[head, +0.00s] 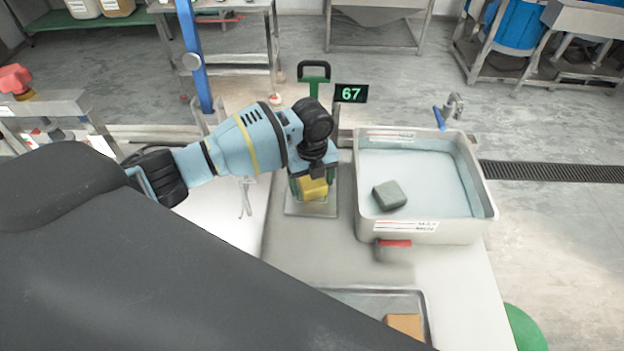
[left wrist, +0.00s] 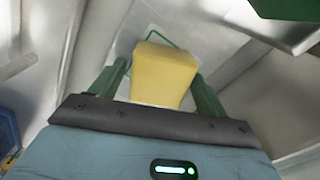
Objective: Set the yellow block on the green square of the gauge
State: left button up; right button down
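The yellow block (head: 313,188) is between the green fingers of my left gripper (head: 312,183), which looks shut on it. The gauge has a pale plate (head: 311,209) under the block, a green post with a black handle (head: 314,72), and a display (head: 351,93) reading 67. In the left wrist view the block (left wrist: 164,76) sits between both fingers (left wrist: 162,84), with part of the green square's outline (left wrist: 178,42) showing behind it. The block hides most of the square. Whether the block touches the plate I cannot tell. My right gripper is not in view.
A tray (head: 375,300) with an orange-brown block (head: 404,324) lies nearer. The bench between is clear.

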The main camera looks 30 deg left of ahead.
pick_arm(q)
jog(key=shift+o, duration=0.3)
jog(key=shift+r, duration=0.1)
notch_tip(320, 180, up, 12)
jog(key=shift+p, duration=0.45)
